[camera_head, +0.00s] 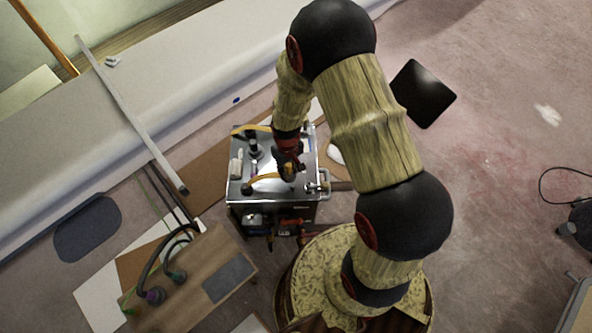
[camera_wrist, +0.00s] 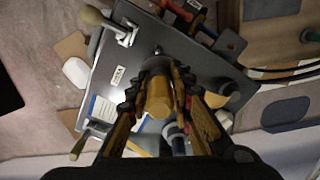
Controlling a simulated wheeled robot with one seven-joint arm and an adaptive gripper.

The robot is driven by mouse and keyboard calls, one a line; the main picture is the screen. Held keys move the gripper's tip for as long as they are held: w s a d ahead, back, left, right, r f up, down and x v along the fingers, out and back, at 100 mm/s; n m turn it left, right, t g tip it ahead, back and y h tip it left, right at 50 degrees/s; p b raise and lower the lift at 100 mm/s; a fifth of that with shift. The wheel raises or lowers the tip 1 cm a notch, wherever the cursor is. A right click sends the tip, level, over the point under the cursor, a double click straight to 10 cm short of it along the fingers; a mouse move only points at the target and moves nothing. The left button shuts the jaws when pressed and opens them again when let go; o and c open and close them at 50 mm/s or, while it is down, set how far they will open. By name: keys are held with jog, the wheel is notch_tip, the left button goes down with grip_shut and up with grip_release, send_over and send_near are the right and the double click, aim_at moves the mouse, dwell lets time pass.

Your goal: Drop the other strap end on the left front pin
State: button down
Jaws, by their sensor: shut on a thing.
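The metal-topped cart (camera_head: 238,199) stands left of my arm in the head view; its plate (camera_wrist: 105,75) fills the middle of the wrist view. My gripper (camera_head: 288,172) is over the middle of the plate. In the wrist view my gripper (camera_wrist: 160,98) is shut on a yellow strap end (camera_wrist: 159,95). The yellow strap (camera_head: 265,178) runs left from my gripper to a dark fitting (camera_head: 246,189) at the plate's left front corner. A small pin (camera_wrist: 157,50) stands near the plate's edge, apart from the held end. I cannot tell whether the dark fitting hides a pin.
A dark upright post (camera_head: 254,149) stands on the plate behind the strap, with another yellow strap (camera_head: 247,130) at the back edge. A toggle clamp (camera_head: 318,187) sits at the right front. Tools hang on the cart's front. A wooden board (camera_head: 195,275) with hoses lies at front left.

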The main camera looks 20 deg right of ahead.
aim_at(292, 187)
jog(key=shift+s+d+f, duration=0.15)
jog(key=shift+s+f, duration=0.1)
jog(key=shift+s, duration=0.2)
jog(key=shift+s+d+f, duration=0.15)
jog(key=shift+s+f, duration=0.1)
jog(key=shift+s, duration=0.2)
notch_tip(292, 187, down, 5)
jog(key=b, duration=0.4)
jog(key=shift+f, duration=0.1)
jog(key=shift+w, duration=0.1)
jog(key=shift+f+b, duration=0.65)
jog(key=shift+f, duration=0.7)
dwell(0.6)
jog(key=c, duration=1.5)
grip_release()
jog(key=shift+o, duration=0.9)
jog(key=o, duration=0.4)
jog(key=shift+c, duration=0.2)
